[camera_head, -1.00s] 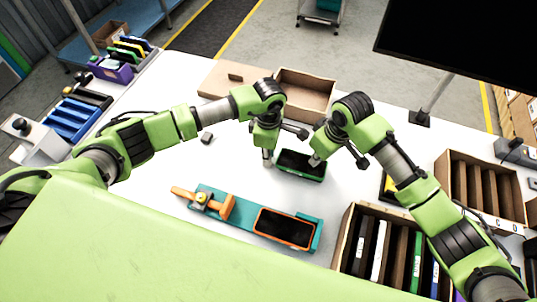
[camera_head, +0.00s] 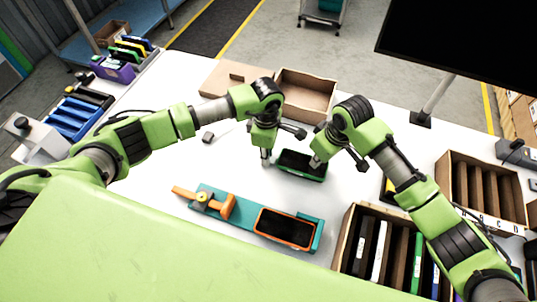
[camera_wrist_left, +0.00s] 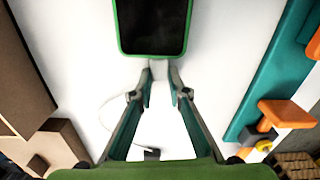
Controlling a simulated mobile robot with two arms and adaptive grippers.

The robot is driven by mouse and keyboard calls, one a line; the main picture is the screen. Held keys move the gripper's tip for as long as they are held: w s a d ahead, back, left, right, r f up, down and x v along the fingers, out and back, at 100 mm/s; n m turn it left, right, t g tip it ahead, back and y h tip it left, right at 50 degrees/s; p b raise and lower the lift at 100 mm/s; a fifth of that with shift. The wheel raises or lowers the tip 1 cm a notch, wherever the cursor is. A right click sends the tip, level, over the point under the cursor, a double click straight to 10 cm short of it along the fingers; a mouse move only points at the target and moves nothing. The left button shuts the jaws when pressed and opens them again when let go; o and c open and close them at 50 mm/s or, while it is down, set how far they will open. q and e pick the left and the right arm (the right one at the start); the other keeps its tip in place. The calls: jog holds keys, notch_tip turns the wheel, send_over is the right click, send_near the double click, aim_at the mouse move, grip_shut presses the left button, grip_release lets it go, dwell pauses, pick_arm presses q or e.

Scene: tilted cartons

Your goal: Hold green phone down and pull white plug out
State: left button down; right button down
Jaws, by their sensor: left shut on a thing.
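The green phone (camera_head: 303,167) lies on the white table, its dark screen up. It also shows at the top of the left wrist view (camera_wrist_left: 152,24). The white plug (camera_wrist_left: 160,66) is at the phone's near end in the wrist view, between my left fingertips (camera_wrist_left: 160,76). My left gripper (camera_head: 266,160) is shut on this plug, just left of the phone in the head view. A thin white cable (camera_wrist_left: 108,108) curves across the table to a small dark block (camera_wrist_left: 151,154). My right gripper (camera_head: 317,162) is at the phone's right end; its fingers are too small to read.
A teal fixture (camera_head: 241,232) with an orange-framed phone (camera_head: 284,229) and an orange clamp lies in front. An open cardboard box (camera_head: 306,95) stands behind. A slotted bin (camera_head: 345,240) with several upright devices stands at front right.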

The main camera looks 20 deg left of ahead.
aim_at(254, 158)
pick_arm(q)
jog(key=shift+s+a, duration=0.1)
jog(key=shift+a, duration=1.4)
pick_arm(e)
jog(key=shift+s+d+f, duration=0.1)
jog(key=shift+s+f, duration=0.1)
jog(key=shift+f, duration=0.05)
pick_arm(q)
jog(key=shift+a, duration=0.6)
